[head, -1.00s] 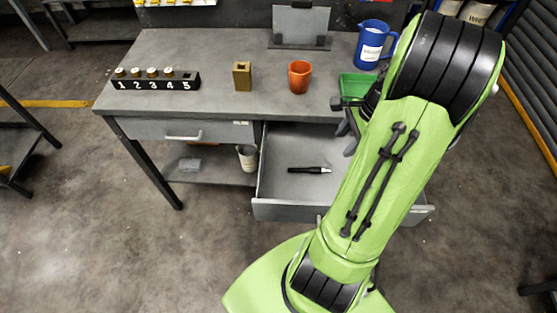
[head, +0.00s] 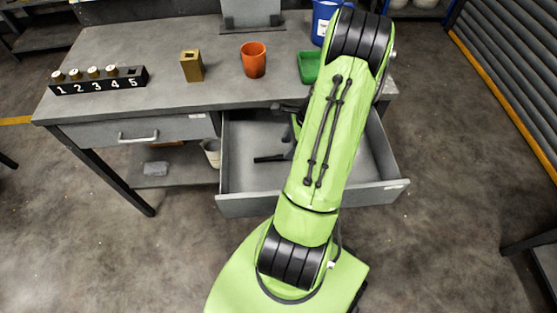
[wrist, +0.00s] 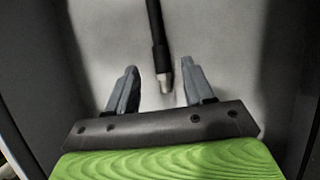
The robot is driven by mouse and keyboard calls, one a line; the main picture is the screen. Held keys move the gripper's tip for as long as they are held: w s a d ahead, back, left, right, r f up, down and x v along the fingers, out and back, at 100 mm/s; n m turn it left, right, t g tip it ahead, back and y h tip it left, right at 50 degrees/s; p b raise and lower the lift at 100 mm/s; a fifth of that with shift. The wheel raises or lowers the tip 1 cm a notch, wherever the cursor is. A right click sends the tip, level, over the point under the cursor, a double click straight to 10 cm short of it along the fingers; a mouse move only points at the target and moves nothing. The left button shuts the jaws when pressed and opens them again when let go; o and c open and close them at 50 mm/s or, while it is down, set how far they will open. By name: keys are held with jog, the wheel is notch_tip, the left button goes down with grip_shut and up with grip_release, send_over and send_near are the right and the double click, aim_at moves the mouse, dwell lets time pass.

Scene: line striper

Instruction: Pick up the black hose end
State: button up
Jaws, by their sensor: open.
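The black hose end (head: 269,158) lies in the open drawer (head: 245,206); in the head view my arm covers its right part. In the wrist view the hose end (wrist: 156,30) runs down from the top edge, and its pale metallic tip (wrist: 166,82) lies between the two fingers of my gripper (wrist: 160,70). The fingers are spread, with a gap on each side of the tip. I cannot tell how far above the drawer floor they are. My gripper is mostly hidden behind my arm in the head view.
The drawer walls rise around my gripper. On the workbench (head: 150,50) above are a numbered rack (head: 100,80), a brass block (head: 192,66), an orange cup (head: 253,60), a green bin (head: 308,66) and a blue jug (head: 322,20). A white container (head: 212,152) stands on the lower shelf.

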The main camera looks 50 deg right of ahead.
aim_at(280, 156)
jog(key=b+x, duration=0.2)
jog(key=x, duration=0.3)
jog(key=shift+w+a+f, duration=0.1)
grip_shut()
